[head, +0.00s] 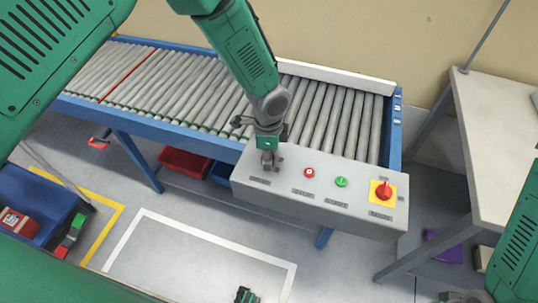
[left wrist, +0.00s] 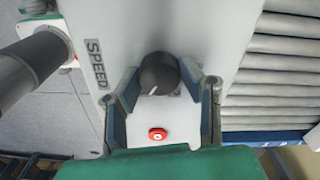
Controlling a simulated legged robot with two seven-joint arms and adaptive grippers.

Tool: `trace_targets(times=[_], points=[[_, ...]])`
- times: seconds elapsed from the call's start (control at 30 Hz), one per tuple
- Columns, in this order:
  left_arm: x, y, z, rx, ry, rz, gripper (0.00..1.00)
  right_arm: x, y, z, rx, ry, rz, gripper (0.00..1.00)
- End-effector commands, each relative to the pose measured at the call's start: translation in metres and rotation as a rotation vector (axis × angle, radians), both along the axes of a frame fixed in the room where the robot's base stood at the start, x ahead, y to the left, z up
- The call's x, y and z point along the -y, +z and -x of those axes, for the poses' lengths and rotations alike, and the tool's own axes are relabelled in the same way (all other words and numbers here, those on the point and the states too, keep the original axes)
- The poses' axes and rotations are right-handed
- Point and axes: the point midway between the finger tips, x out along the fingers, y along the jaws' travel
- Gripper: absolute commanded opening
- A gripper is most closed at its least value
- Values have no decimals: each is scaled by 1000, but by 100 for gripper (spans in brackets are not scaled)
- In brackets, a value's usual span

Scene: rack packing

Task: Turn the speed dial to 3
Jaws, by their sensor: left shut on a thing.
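The speed dial (left wrist: 158,74) is a round black knob with a white pointer mark, seen in the left wrist view beside the label SPEED (left wrist: 95,63). The white mark points down and to the left in that view. My left gripper (left wrist: 165,88) has a finger on each side of the knob and is shut on it. In the head view my left gripper (head: 268,162) comes down on the left end of the grey control panel (head: 275,207) and hides the dial. I cannot read any numbers around the dial.
Right of the dial on the panel are a red button (head: 309,172), a green button (head: 341,182) and a red emergency knob (head: 383,191) on yellow. The roller conveyor (head: 190,85) runs behind. A grey table (head: 500,130) stands at right. A blue bin (head: 40,195) is at left.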

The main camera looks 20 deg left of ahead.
Motion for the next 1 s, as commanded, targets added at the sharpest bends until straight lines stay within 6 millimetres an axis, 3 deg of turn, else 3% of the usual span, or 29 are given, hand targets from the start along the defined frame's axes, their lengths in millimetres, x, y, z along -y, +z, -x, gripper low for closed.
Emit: trace_targets(times=[0.03, 0.07, 0.47, 1.0], points=[[-1, 2, -4, 9, 0, 0, 45, 0, 0, 0, 0, 0, 0, 40], [-1, 2, -4, 9, 0, 0, 55, 0, 0, 0, 0, 0, 0, 40], [0, 6, -2, 5, 1, 0, 55, 0, 1, 3, 2, 0, 0, 40], [0, 105, -4, 6, 0, 1, 55, 0, 1, 3, 3, 0, 0, 40]])
